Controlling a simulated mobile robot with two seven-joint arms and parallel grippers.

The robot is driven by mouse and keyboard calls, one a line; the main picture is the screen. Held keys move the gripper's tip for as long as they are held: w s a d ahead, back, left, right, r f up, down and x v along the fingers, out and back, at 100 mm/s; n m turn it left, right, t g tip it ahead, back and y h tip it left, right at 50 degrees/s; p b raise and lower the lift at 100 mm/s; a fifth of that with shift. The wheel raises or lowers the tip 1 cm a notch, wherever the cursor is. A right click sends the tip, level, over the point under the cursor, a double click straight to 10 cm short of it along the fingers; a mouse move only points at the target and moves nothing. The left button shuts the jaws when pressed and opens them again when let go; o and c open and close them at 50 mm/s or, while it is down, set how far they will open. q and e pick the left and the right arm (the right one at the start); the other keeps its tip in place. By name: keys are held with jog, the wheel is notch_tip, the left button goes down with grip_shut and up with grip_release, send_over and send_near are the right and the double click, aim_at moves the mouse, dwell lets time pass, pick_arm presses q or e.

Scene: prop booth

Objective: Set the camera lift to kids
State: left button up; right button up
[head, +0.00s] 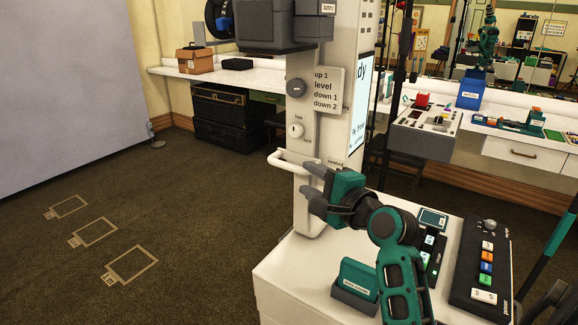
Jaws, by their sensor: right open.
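The camera lift is a white column (309,215) with a dark camera unit (266,22) at its top. A round grey knob (296,88) sits beside a label plate (325,91) that reads up 1, level, down 1, down 2. Below is a smaller round knob (296,130) with small lettering, apparently free and lock. A white bar handle (289,162) sticks out to the left. My right gripper (313,183) is open and looks empty, its grey fingers pointing left close to the handle; I cannot tell whether they touch it. My left gripper is out of view. I see no kids label.
A white cart top (285,275) below my right arm carries a teal box (357,278) and a button panel (486,265). A lit screen (362,95) is on the column's right side. Floor frame marks (130,266) lie at left, with clear carpet around them.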

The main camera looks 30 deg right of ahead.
aim_at(295, 170)
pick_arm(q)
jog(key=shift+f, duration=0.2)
pick_arm(e)
jog(key=w, duration=0.8)
jog(key=shift+w+f, duration=0.35)
jog(key=shift+f, duration=0.05)
jog(key=shift+c, duration=0.3)
grip_shut()
notch_tip(295, 170, down, 9)
jog(key=b, duration=0.4)
jog(key=shift+r, duration=0.15)
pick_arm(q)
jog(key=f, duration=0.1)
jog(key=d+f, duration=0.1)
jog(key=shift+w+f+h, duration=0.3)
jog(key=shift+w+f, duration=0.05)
pick_arm(e)
jog(key=shift+o, duration=0.3)
grip_release()
